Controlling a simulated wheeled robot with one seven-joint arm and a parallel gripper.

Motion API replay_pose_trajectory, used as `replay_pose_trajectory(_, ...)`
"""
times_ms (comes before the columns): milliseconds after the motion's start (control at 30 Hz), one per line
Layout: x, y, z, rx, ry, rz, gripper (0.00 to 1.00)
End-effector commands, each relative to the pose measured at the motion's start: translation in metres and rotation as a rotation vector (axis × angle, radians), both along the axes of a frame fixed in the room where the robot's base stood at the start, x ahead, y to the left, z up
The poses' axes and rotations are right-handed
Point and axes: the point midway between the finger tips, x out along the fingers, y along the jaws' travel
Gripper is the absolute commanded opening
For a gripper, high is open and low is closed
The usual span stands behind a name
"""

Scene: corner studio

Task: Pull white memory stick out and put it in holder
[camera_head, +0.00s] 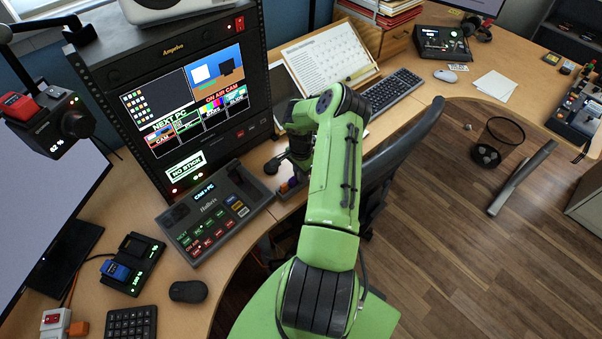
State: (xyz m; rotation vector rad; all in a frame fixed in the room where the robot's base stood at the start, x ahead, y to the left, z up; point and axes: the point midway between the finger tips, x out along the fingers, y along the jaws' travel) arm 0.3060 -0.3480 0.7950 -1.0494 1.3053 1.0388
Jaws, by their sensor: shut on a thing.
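My gripper (274,163) is at the end of my green arm, low over the desk to the right of the switcher console. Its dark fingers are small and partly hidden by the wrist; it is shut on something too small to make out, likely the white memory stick. A small holder (291,186) with coloured pieces, apparently sticks, stands just below and right of the gripper, partly hidden by my arm. The black rack unit (180,90) stands to the left of the gripper; its lower display (185,166) reads "NO STICK". I cannot see the white stick itself.
The switcher console (214,212) lies left of the holder. A keyboard (393,91) and an upright calendar board (328,57) are behind my arm. A dark chair (401,150) stands close to the right. A battery charger (132,263) and mouse (188,291) are front left.

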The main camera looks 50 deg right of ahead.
Motion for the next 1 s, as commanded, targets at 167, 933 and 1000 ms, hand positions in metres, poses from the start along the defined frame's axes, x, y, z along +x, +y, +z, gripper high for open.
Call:
replay_pose_trajectory(167, -0.0024, 0.0022, -0.0094, 0.005, 0.006, 0.0, 0.0)
replay_pose_trajectory(933, -0.0076, 0.003, -0.01, 0.01, 0.019, -0.001, 0.5)
replay_pose_trajectory(1000, -0.0075, 0.0026, -0.004, 0.008, 0.019, -0.001, 0.5)
